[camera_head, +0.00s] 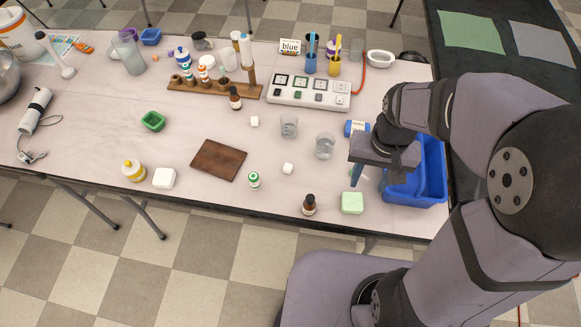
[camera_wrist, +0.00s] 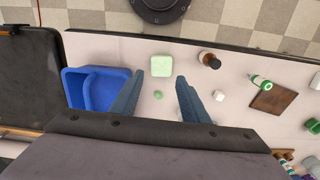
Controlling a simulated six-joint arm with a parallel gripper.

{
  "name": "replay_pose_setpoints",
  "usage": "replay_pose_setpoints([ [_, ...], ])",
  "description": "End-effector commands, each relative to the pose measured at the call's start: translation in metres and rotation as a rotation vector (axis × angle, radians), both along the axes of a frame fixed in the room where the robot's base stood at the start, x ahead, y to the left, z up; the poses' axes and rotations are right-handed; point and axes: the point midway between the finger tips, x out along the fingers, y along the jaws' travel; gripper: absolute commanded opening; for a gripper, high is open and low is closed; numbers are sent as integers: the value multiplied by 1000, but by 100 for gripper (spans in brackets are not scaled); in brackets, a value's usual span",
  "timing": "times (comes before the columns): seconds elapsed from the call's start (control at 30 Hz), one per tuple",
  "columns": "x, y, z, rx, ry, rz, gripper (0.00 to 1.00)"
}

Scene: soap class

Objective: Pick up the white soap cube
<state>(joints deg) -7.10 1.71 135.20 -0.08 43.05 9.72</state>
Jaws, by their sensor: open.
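Two small white cubes lie on the table in the head view, one (camera_head: 288,168) near the middle front and one (camera_head: 255,121) farther back. A larger rounded white block (camera_head: 164,178) lies at the front left. I cannot tell for sure which is the soap cube. In the wrist view a small white cube (camera_wrist: 219,95) lies right of the fingers. My gripper (camera_head: 368,180) is over the right part of the table, right of both small cubes, beside the blue bin. In the wrist view my gripper (camera_wrist: 160,79) is open, with nothing between its fingers at their height.
A pale green block (camera_head: 352,203) lies near the front edge, left of the blue bin (camera_head: 430,165). A small green piece (camera_wrist: 158,95) shows below the fingers.

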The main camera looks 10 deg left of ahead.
Motion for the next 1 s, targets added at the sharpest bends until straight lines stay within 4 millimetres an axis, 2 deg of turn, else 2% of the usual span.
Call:
replay_pose_setpoints([
  [0.03,16,16,-11,-1,4,-4,41],
  [0.1,39,39,-21,-1,4,-24,41],
  [0.23,73,90,-42,-1,5,-66,41],
  [0.4,99,154,-71,-2,4,-116,41],
  [0.5,105,181,-83,-2,4,-140,41],
  [0.6,109,199,-91,0,2,-155,41],
  [0.7,110,207,-94,0,1,-165,41],
  [0.87,110,209,-96,0,2,-168,41],
  [1.0,110,208,-105,-1,3,-167,41],
])
